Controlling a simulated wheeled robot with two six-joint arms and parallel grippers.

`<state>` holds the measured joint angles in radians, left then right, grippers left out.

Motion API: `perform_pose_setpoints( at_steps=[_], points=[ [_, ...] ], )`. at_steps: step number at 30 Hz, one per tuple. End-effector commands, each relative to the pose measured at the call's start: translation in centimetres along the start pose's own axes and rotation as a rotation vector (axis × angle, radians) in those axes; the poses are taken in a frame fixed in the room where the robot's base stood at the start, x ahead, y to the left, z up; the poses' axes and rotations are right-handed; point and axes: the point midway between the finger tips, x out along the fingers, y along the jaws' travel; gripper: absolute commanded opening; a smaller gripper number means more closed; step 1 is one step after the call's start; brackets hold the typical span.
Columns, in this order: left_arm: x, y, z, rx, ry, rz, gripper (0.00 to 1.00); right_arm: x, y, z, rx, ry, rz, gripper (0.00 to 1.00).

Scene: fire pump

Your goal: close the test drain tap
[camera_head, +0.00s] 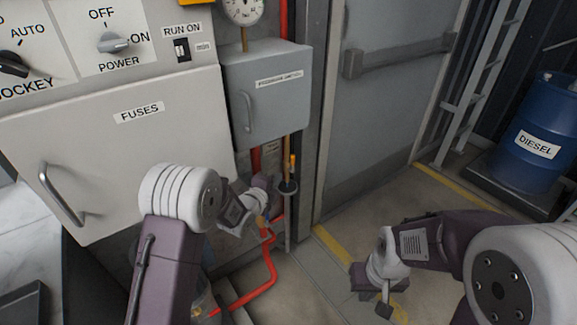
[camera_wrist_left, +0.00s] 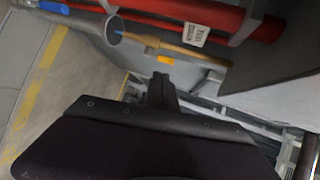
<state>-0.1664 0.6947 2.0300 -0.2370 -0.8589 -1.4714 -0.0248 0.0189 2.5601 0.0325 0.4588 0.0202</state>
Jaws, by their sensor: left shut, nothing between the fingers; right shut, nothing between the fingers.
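A thin brass pipe runs down to a dark-rimmed funnel (camera_head: 288,187) below the grey box. A small orange-yellow lever (camera_head: 292,163) stands beside this pipe, roughly in line with it; I take it for the drain tap. The left wrist view shows the brass pipe (camera_wrist_left: 185,50), the yellow lever end (camera_wrist_left: 165,59) and the funnel mouth (camera_wrist_left: 113,32). My left gripper (camera_head: 262,183) is shut and empty, just left of the pipe and apart from the lever; its fingertips (camera_wrist_left: 158,80) point towards it. My right gripper (camera_head: 384,300) is shut and empty, low over the floor.
The fuses cabinet (camera_head: 105,150) and grey box (camera_head: 268,100) stand close to my left arm. A red pipe (camera_head: 262,280) bends along the floor. A door (camera_head: 380,100) and a blue diesel drum (camera_head: 540,140) are to the right. The floor before the door is clear.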

Motion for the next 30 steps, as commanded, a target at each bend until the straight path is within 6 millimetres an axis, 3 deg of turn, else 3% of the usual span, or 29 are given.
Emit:
perform_pose_setpoints(
  at_steps=[9, 15, 30],
  points=[
    [7.1, 0.2, 0.0, 0.0, 0.001, -0.001, 0.0, 0.9, 0.0, 0.1, 0.0, 0.0, 0.0, 0.0],
    [10.0, -0.8, 0.0, 0.0, 0.0, -0.001, 0.0, 1.1, 0.0, 0.1, 0.0, 0.0, 0.0, 0.0],
    [11.0, -1.2, 0.0, 0.0, -0.001, 0.001, 0.0, 1.1, 0.0, 0.1, 0.0, 0.0, 0.0, 0.0]
  ],
)
